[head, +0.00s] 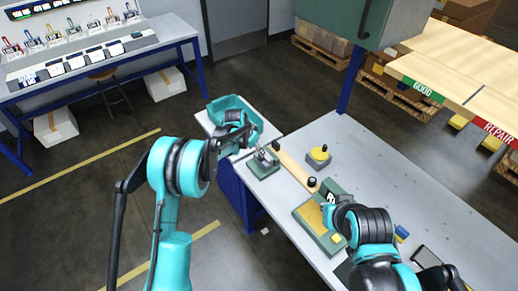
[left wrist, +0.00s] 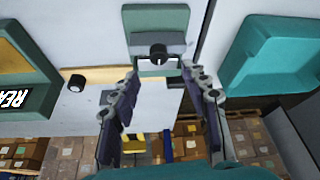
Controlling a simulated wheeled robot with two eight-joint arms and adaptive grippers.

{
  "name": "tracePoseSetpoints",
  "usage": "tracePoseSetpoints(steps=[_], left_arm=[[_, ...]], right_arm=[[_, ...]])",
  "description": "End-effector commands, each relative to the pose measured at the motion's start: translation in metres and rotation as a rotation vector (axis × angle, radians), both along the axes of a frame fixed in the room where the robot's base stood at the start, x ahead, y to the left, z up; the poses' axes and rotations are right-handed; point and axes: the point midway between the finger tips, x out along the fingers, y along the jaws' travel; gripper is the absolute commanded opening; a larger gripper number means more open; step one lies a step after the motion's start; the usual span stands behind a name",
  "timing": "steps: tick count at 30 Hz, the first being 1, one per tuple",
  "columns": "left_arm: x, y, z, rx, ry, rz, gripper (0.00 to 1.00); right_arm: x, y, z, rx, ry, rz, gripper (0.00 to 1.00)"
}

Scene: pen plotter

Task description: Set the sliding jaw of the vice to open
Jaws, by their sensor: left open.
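The vice (head: 264,164) has a green base with a grey metal jaw part on top, near the left end of the workbench. In the left wrist view the vice (left wrist: 158,14) lies straight ahead, with a round black knob (left wrist: 158,51) facing me. The jaw gap cannot be made out. My left gripper (head: 240,139) is open and empty, just behind and left of the vice in the head view. In the left wrist view its two fingers (left wrist: 160,80) stand apart on either side of the knob's line, with no clear contact. My right arm hides its own gripper's fingers near the plotter.
A teal bin (head: 217,104) stands close behind my left gripper. A wooden bar (head: 292,166) with black knobs lies right of the vice. The bench's back right is clear.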

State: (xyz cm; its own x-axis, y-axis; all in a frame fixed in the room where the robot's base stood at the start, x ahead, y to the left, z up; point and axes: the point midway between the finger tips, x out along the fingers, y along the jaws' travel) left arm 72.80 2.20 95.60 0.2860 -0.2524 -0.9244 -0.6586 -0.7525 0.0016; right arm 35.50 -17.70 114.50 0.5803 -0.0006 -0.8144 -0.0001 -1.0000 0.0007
Motion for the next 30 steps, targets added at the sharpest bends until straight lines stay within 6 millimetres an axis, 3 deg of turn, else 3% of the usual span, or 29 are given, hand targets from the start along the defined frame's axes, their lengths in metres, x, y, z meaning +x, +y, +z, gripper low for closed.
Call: tracePoseSetpoints(steps=[13,25,30], left_arm=[[0.019,-0.017,-0.061,-0.001,-0.001,0.001,0.46],[0.021,-0.019,-0.069,0.000,-0.001,0.001,0.46],[0.021,-0.019,-0.069,0.000,-0.001,0.001,0.01]], right_arm=[[0.000,0.000,-0.010,0.000,0.000,0.000,0.00],[0.000,0.000,-0.010,0.000,0.000,0.000,0.00],[0.000,0.000,-0.010,0.000,0.000,0.000,0.00]])
